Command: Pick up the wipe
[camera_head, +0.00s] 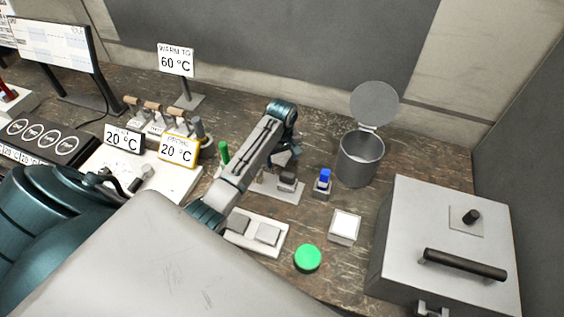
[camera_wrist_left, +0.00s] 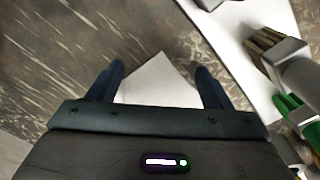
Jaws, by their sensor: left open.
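In the left wrist view a white, finely textured sheet, which looks like the wipe (camera_wrist_left: 160,82), lies on the dark streaked worktop. One corner points up between the fingers of my left gripper (camera_wrist_left: 160,85). The two dark fingers are apart, one on each side of the sheet, and do not grip it. Its near part is hidden by the gripper body. In the head view my left arm reaches over the middle of the bench and hides most of its gripper. I cannot make out the wipe for sure there. My right gripper is not in view.
Near the arm in the head view stand a green cylinder (camera_head: 224,152), a blue-topped bottle (camera_head: 323,182), a white-topped box (camera_head: 345,226) and a green disc (camera_head: 308,258). An open-lidded metal bin (camera_head: 360,160) and a large grey box (camera_head: 450,240) are at right.

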